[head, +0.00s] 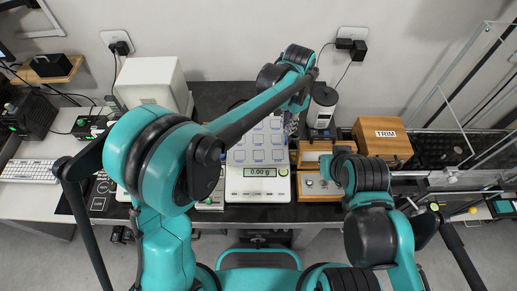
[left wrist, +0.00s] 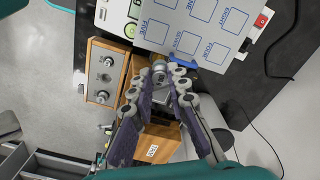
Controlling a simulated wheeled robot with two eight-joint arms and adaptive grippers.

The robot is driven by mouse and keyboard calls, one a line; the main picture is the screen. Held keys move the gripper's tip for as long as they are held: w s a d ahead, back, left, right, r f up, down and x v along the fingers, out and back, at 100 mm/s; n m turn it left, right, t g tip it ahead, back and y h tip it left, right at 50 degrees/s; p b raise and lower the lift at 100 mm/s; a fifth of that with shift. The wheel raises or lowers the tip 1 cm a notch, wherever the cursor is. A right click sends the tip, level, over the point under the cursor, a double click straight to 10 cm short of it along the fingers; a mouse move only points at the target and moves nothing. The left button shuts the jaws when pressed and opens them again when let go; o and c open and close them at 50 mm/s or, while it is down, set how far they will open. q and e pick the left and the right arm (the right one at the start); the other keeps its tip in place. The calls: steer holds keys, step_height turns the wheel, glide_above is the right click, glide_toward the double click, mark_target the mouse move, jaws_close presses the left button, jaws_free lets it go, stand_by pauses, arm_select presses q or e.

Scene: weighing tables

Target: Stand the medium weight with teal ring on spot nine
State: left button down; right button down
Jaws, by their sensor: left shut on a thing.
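My left gripper (head: 293,120) is at the right edge of the white scale's (head: 236,186) spot plate (head: 258,139) in the head view. In the left wrist view its fingers (left wrist: 165,78) are shut on a small silver-grey weight (left wrist: 160,69), just off the plate's edge. I cannot make out a teal ring on it; the fingers hide most of it. The scale reads 0.00 g.
A wooden block (left wrist: 98,88) with metal knobs stands beside the scale. A dark cylinder (head: 325,97) with a pale front stands behind the block. The plate's visible squares look empty.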

arm_select(q)
steer(key=d, duration=0.2)
steer(key=m+b, duration=0.1)
steer(key=b, duration=0.1)
glide_above(259, 155)
step_height(259, 155, down, 7)
steer(key=shift+w+a+r, duration=0.1)
steer(key=shift+f+b, duration=0.7)
steer(key=shift+f, duration=1.3)
steer(key=shift+f, duration=0.15)
steer(key=c, duration=1.5)
jaws_free()
